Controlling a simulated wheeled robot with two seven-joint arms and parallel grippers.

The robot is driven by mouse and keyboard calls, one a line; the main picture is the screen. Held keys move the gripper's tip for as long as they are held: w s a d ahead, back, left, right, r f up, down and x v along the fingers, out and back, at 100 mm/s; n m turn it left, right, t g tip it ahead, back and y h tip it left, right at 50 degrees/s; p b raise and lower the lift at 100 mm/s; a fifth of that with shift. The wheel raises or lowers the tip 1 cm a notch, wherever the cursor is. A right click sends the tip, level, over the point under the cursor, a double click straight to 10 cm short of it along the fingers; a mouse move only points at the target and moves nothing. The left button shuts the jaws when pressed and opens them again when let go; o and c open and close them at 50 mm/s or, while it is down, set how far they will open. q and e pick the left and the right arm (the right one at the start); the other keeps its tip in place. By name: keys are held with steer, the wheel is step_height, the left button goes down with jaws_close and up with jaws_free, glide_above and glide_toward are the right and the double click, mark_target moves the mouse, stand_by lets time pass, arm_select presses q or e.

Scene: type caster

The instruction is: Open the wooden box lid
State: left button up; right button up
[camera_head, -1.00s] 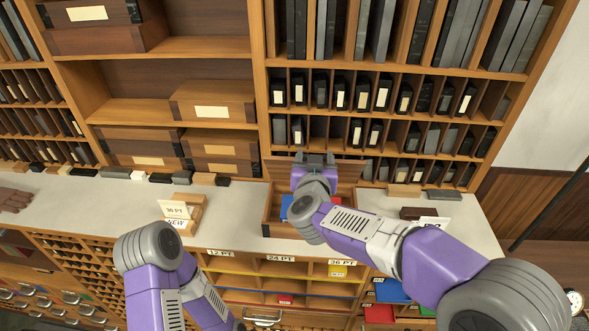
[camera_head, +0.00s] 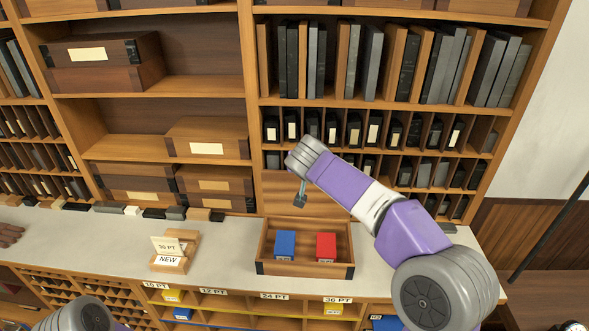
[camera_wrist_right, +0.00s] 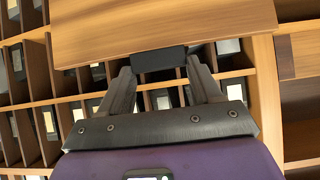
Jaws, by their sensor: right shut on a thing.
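The wooden box (camera_head: 305,268) sits on the counter in the head view, its inside exposed. A blue block (camera_head: 284,245) and a red block (camera_head: 326,247) lie inside. The lid (camera_head: 280,207) stands raised, about upright, along the box's back edge. My right gripper (camera_head: 300,200) is at the lid, partly hidden by its own wrist. In the right wrist view, my right gripper (camera_wrist_right: 160,72) is shut on a dark tab (camera_wrist_right: 158,60) at the edge of the lid (camera_wrist_right: 165,30). My left gripper is out of view.
Shelves of cases (camera_head: 375,130) rise close behind the lid. A card holder (camera_head: 175,252) stands on the counter (camera_head: 215,262) left of the box. The counter between them is clear. Open compartments with coloured blocks lie below the counter's front edge.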

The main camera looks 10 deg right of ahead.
steer(key=shift+w+d+r, duration=0.2)
steer(key=shift+w, duration=0.1)
steer(key=o, duration=1.5)
steer(key=shift+s+f, duration=0.1)
steer(key=shift+a, duration=0.1)
steer(key=v, duration=0.7)
steer(key=shift+s+r, duration=0.1)
steer(key=shift+r, duration=0.15)
